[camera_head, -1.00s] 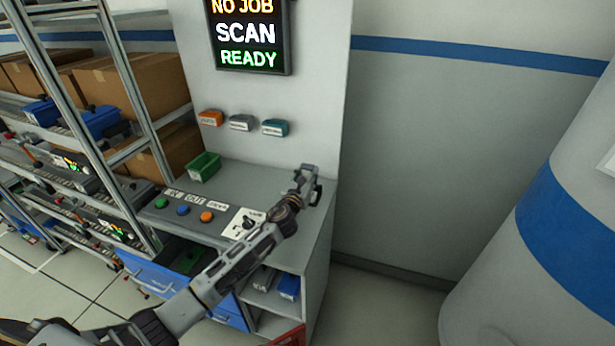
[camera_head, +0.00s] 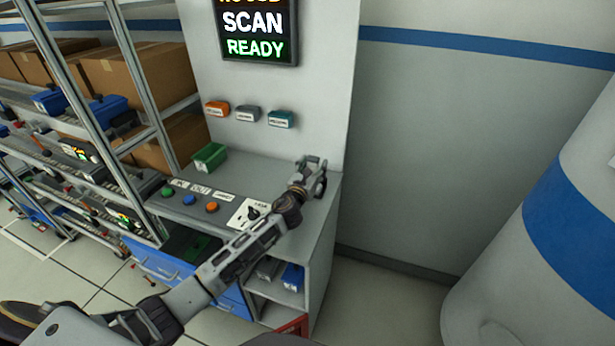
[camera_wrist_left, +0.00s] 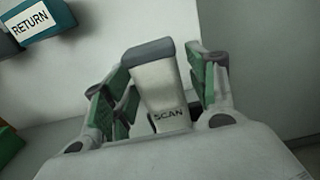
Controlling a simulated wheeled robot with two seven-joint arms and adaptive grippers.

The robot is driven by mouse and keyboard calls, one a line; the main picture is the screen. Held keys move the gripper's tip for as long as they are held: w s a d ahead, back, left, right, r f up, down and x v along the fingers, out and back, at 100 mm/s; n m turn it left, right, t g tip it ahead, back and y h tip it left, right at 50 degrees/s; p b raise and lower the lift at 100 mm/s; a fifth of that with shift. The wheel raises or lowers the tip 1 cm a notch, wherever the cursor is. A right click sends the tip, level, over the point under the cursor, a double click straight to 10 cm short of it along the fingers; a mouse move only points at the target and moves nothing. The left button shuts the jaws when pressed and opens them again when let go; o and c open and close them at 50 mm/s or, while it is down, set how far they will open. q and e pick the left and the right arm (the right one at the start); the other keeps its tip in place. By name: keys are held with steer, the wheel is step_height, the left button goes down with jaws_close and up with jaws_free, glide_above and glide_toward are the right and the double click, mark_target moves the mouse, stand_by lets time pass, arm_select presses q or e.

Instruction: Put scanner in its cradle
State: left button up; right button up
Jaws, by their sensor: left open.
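In the left wrist view the scanner (camera_wrist_left: 158,85), a pale body with a dark grey top and the word SCAN, stands between the two fingers of my left gripper (camera_wrist_left: 160,88). The fingers are open, one on each side of it; I cannot tell whether they touch it. In the head view my left gripper (camera_head: 313,178) is over the right back end of the grey counter (camera_head: 322,200), and the scanner cannot be made out there. I cannot pick out a cradle. My right gripper is not in view.
Orange, grey and teal holders (camera_head: 281,119) are on the panel; the teal one reads RETURN in the wrist view. A green bin (camera_head: 210,157) and coloured buttons (camera_head: 189,200) are on the counter. A screen (camera_head: 254,32) hangs above. Shelves with boxes (camera_head: 133,80) stand left.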

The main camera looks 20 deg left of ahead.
arm_select(q)
steer(key=shift+r, duration=0.1)
steer(key=s, duration=1.2)
steer(key=shift+a+b, duration=0.2)
steer(key=shift+b, duration=0.15)
stand_by(0.5)
